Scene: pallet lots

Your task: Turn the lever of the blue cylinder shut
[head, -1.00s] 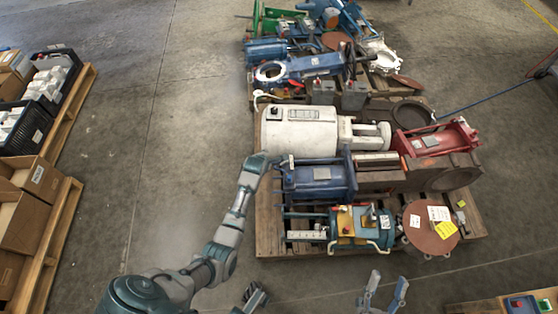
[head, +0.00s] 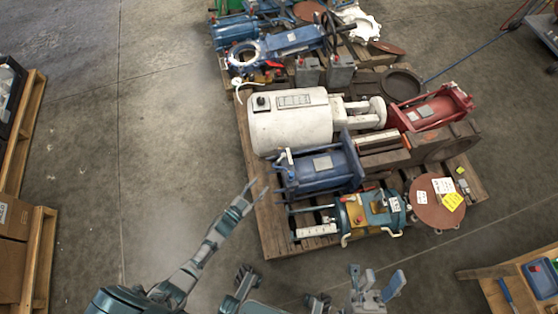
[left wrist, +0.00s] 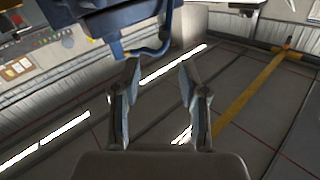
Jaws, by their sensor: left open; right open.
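The blue cylinder (head: 328,170) lies on its side on the near pallet, in front of the white cylinder. A thin light-blue lever (head: 282,160) shows at its left end; its exact setting is too small to tell. My left gripper (head: 259,188) is open and empty, just left of that end and apart from it. In the left wrist view, the open fingers (left wrist: 159,72) point toward a blue body (left wrist: 118,12) with a bent blue bar (left wrist: 152,50), which looks like the lever. The bar is above and between the fingertips, not gripped. My right gripper (head: 376,283) is open and empty at the bottom.
The white cylinder (head: 290,125) and a teal and yellow unit (head: 372,212) lie on either side of the blue cylinder. A red cylinder (head: 432,108) and a brown disc (head: 437,203) are to the right. The floor left of the pallet (head: 262,222) is clear.

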